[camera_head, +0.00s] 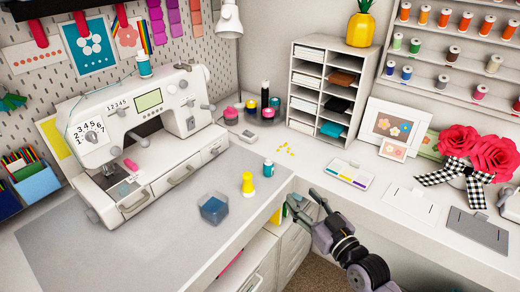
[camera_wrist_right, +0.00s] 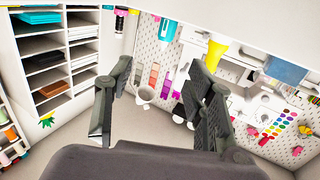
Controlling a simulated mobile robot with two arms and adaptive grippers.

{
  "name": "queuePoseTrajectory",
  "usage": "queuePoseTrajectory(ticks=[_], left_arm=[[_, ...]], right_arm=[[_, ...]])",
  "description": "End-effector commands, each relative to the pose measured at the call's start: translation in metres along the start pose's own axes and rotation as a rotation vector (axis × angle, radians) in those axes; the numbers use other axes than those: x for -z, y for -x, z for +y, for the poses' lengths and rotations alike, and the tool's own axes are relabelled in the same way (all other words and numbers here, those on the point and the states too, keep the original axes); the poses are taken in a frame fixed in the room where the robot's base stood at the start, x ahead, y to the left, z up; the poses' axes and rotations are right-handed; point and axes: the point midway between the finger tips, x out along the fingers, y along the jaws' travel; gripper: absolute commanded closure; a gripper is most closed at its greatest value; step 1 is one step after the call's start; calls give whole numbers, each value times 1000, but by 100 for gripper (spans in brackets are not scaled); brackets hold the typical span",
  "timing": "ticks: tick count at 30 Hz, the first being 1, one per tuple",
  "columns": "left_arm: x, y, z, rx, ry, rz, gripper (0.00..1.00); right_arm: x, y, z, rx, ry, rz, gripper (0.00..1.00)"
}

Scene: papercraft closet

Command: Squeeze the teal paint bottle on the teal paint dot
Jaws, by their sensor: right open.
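The teal paint bottle (camera_head: 268,168), with a pale top, stands upright on the white desk near its inner corner. It also shows upside down in the right wrist view (camera_wrist_right: 168,30), ahead of the fingers. My right gripper (camera_head: 305,203) is open and empty at the desk's front edge, to the right of and nearer than the bottle, apart from it. Its two fingers (camera_wrist_right: 160,72) spread wide in the wrist view. I cannot make out a teal paint dot for certain. My left gripper is not in view.
A white tray with coloured strips (camera_head: 350,174) lies to the right. The sewing machine (camera_head: 145,120) fills the left desk.

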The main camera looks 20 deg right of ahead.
Motion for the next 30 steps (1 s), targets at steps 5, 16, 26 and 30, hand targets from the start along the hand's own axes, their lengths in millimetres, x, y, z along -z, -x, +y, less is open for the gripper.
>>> queuePoseTrajectory(ticks=[5,16,26,30], left_arm=[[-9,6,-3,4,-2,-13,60],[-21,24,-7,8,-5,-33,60],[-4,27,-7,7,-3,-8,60],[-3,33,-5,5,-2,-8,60]], right_arm=[[13,-13,-2,6,1,21,51],[14,-93,-3,5,1,18,51],[12,-124,-4,6,2,17,51],[11,-139,-6,6,2,17,51]])
